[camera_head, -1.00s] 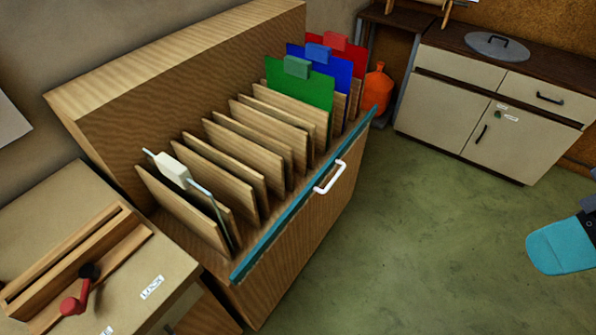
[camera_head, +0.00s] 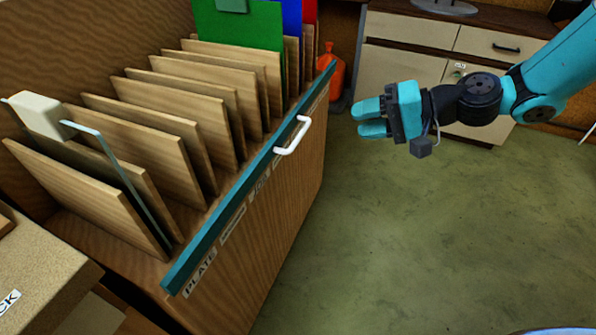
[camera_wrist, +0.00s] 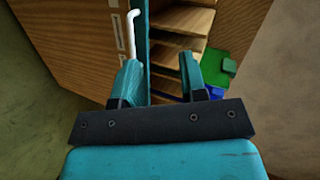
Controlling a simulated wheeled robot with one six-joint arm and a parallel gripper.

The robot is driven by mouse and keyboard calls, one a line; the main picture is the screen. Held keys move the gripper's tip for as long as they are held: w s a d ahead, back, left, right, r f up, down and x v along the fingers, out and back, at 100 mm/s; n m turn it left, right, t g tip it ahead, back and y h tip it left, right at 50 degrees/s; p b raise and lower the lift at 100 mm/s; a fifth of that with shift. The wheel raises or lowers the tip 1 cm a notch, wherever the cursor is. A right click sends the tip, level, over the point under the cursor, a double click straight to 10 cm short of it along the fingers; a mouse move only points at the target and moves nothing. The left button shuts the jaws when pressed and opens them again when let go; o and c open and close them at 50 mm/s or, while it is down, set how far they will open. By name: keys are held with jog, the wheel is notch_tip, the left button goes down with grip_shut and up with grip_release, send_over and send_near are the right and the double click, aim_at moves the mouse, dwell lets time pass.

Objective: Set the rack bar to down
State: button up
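The rack bar (camera_head: 240,197) is a long teal bar running along the front top edge of the wooden rack, with a white handle (camera_head: 293,136) near its middle. The bar and handle also show in the wrist view, with the white handle (camera_wrist: 131,32) left of the bar. My gripper (camera_head: 368,118) is to the right of the handle, apart from it, with its fingers pointing left toward the rack. In the wrist view the two teal fingers are spread with a gap between them and nothing held.
The wooden rack (camera_head: 285,215) holds several upright wooden dividers, a clear pane with a white block (camera_head: 40,115), and green (camera_head: 240,28) and blue sheets. An orange bottle (camera_head: 332,72) stands behind the rack. A cabinet (camera_head: 408,72) is at the back. The green floor right of the rack is clear.

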aim_at(298, 138)
jog(key=w+d+f+m+t+y+b, duration=0.1)
jog(key=w+f+m+b, duration=0.1)
jog(key=f, duration=0.3)
jog(key=w+d+f+m+t+b, duration=0.2)
jog(key=w+f, duration=0.1)
jog(key=f, duration=0.2)
jog(key=x, duration=1.1)
jog(key=b+x, duration=0.1)
jog(key=x, duration=0.5)
jog(key=shift+s+a+r, duration=0.2)
jog(key=shift+s+a, duration=0.1)
jog(key=shift+a, duration=0.05)
grip_shut()
